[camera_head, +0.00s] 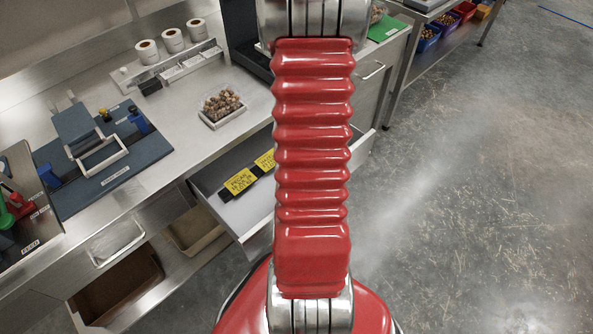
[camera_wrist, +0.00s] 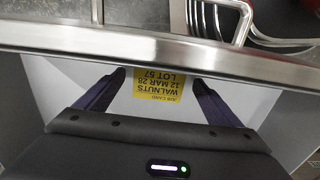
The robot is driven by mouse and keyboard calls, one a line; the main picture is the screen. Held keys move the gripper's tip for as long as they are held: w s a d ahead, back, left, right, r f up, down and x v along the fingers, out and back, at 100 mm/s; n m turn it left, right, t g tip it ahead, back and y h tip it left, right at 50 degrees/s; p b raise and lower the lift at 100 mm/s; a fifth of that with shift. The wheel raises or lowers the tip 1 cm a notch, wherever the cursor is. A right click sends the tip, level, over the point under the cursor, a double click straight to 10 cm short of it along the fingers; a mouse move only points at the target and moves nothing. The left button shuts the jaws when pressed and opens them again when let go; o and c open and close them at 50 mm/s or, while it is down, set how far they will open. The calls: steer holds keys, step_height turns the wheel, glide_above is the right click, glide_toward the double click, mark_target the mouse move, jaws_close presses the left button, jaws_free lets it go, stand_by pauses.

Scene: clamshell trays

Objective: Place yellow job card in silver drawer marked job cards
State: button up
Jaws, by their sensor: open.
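A silver drawer (camera_head: 247,221) with a pale inside stands pulled out below the counter in the head view. Two yellow cards with black lettering lie in it, a left one (camera_head: 239,182) and a right one (camera_head: 265,160) partly hidden by my arm. In the wrist view a yellow job card (camera_wrist: 164,94) reads WALNUTS, LOT 57, upside down, against the pale drawer floor (camera_wrist: 62,85). My gripper (camera_wrist: 157,76) is open, its dark fingers apart on either side of this card. Whether they touch it I cannot tell. The head view hides my gripper behind the arm.
The drawer's metal rim (camera_wrist: 160,52) crosses just beyond my fingertips. On the counter are a nut tray (camera_head: 220,106), label rolls (camera_head: 172,40) and a dark mat (camera_head: 112,177). Open floor lies to the right.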

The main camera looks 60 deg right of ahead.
step_height(320, 180, up, 13)
stand_by(0.8)
stand_by(0.6)
steer(key=w+a+r+n+t, duration=0.1)
steer(key=w+a+r, duration=0.2)
steer(key=a+r, duration=0.3)
steer(key=w+a+r+t+h, duration=0.1)
steer(key=w+a+r+t, duration=0.2)
steer(key=a, duration=0.6)
steer(key=w+a+r+n, duration=0.1)
steer(key=w+a+r, duration=0.2)
steer(key=a+r, duration=0.35)
steer(key=s+a+r+t+y, duration=0.1)
steer(key=s+a+r, duration=0.2)
steer(key=a, duration=0.7)
steer(key=shift+s+r+n+t, duration=0.15)
steer(key=shift+r+n+t, duration=0.15)
steer(key=shift+r, duration=0.1)
